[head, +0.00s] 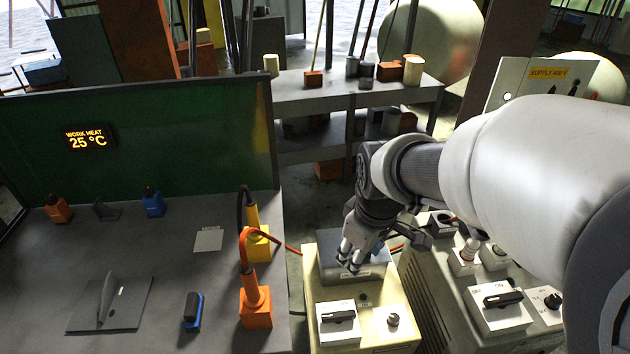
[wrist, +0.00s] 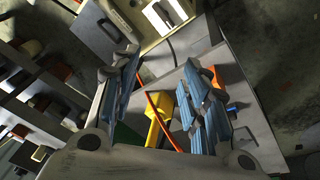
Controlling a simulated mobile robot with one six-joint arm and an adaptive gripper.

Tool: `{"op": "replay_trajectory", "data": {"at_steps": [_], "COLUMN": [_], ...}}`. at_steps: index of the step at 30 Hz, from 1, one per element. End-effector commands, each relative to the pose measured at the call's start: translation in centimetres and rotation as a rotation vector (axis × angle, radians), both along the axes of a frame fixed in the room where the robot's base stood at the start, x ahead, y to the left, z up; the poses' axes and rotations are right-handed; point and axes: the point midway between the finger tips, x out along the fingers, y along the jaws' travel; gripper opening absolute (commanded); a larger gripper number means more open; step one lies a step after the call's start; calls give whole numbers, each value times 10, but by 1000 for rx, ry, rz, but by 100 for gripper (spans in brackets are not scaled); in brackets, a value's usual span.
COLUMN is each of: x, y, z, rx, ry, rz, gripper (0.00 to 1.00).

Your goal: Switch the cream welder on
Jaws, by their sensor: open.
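The cream welder (head: 380,344) is a cream box in the lower middle of the head view, with a dark grey raised block on its top. Its front part carries a white switch plate with a black handle (head: 338,317) lying roughly crosswise, and a round knob (head: 393,320). The switch labels are too small to read. My gripper (head: 350,262) is open and empty over the grey block, behind the switch and apart from it. In the wrist view the open fingers (wrist: 160,68) frame the bench edge, and part of a cream box (wrist: 190,22) shows at the top.
On the left, a grey bench (head: 140,235) carries an orange holder (head: 256,308), a yellow holder (head: 258,245) and a blue-based part (head: 193,312). A similar switch box (head: 498,308) stands right of the welder.

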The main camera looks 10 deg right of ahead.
Motion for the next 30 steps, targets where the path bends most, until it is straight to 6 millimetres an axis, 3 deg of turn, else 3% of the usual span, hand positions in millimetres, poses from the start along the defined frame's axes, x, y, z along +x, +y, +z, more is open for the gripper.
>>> {"op": "replay_trajectory", "data": {"at_steps": [6,12,18,21,30], "x": [60,93,99,97,94], "y": [0,1,1,1,1], "z": [-58,-135,-213,-240,-276], "rx": [-56,-89,-105,-108,-109], "ry": [88,153,203,216,225], "rz": [286,551,783,858,918], "gripper": [42,42,42,42,42]}}
